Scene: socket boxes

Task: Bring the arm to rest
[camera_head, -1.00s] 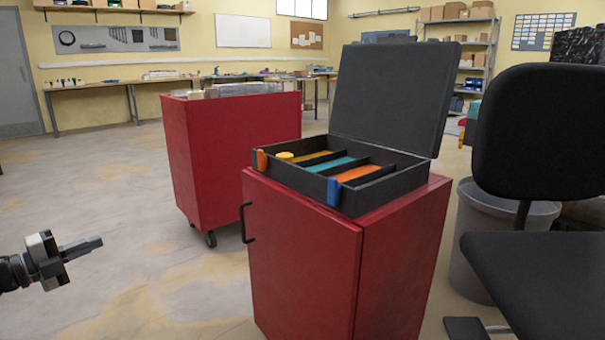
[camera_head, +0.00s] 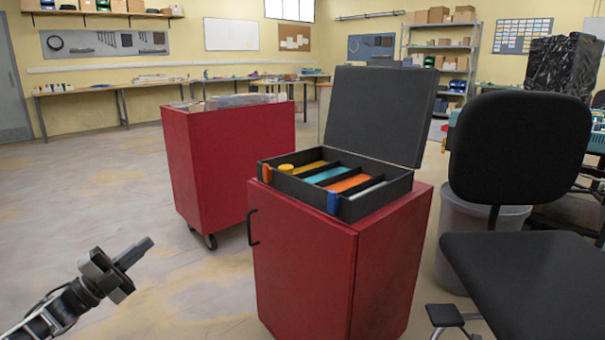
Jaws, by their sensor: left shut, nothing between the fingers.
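My left gripper (camera_head: 133,254) is in the lower left of the head view, over the bare floor. It is shut and empty, and its fingers point up and to the right. It is well apart from the red cabinets and touches nothing. My right gripper is not in view.
A black case (camera_head: 274,199) with its lid (camera_head: 375,112) open stands on the near red cabinet (camera_head: 305,255). Another red cabinet (camera_head: 235,165) on casters stands behind. A black chair (camera_head: 519,150) and a grey bin (camera_head: 462,235) are at the right. The left floor is clear.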

